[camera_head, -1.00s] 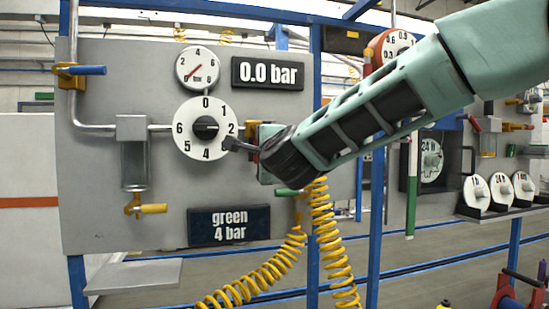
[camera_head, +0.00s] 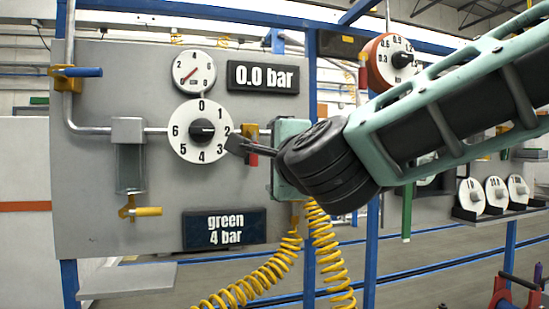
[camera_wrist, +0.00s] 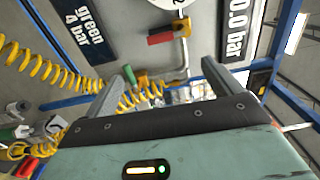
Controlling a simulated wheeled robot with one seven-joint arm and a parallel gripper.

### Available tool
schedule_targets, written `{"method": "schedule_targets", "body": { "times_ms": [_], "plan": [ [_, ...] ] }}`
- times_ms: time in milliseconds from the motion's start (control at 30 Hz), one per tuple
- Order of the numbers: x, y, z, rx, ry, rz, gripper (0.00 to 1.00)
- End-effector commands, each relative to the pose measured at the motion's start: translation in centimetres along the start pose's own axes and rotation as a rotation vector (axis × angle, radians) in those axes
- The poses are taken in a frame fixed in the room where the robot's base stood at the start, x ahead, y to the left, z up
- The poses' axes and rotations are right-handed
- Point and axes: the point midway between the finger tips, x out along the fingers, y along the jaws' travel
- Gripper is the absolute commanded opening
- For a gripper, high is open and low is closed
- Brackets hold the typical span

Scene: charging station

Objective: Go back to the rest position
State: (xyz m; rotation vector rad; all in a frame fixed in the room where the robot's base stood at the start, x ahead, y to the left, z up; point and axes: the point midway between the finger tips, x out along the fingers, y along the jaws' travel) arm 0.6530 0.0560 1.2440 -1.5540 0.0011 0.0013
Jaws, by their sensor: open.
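My gripper (camera_head: 243,146) is in front of the grey panel (camera_head: 95,190), just right of the white regulator dial (camera_head: 203,150) in the head view. In the wrist view my gripper (camera_wrist: 170,75) has its two fingers wide apart with nothing held between them. The dial has a black knob (camera_head: 202,130) at its centre and numbers around it. My gripper and wrist partly hide the red and yellow valve handle (camera_head: 249,138); the handle also shows in the wrist view (camera_wrist: 168,33), beyond the fingers. I cannot tell the exact gap to the panel.
A small gauge (camera_head: 194,70) and a display reading 0.0 bar (camera_head: 263,77) are above the dial. A sign reads green 4 bar (camera_head: 225,229). Yellow coiled hoses (camera_head: 335,265) hang below. An orange-rimmed dial (camera_head: 391,62) is behind my arm. Blue posts (camera_head: 373,250) stand at the right.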

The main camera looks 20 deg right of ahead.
Motion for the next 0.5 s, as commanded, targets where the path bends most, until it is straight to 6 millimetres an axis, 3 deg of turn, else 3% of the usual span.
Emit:
{"method": "schedule_targets", "body": {
  "times_ms": [267,367,500],
  "plan": [
    [-0.1,0.2,0.7,-0.030,-0.029,0.017,0.91],
    [-0.6,1.7,3.0,-0.155,-0.145,0.080,0.91],
    [-3.9,6.7,7.9,-0.500,-0.460,0.239,0.91]
  ]
}}
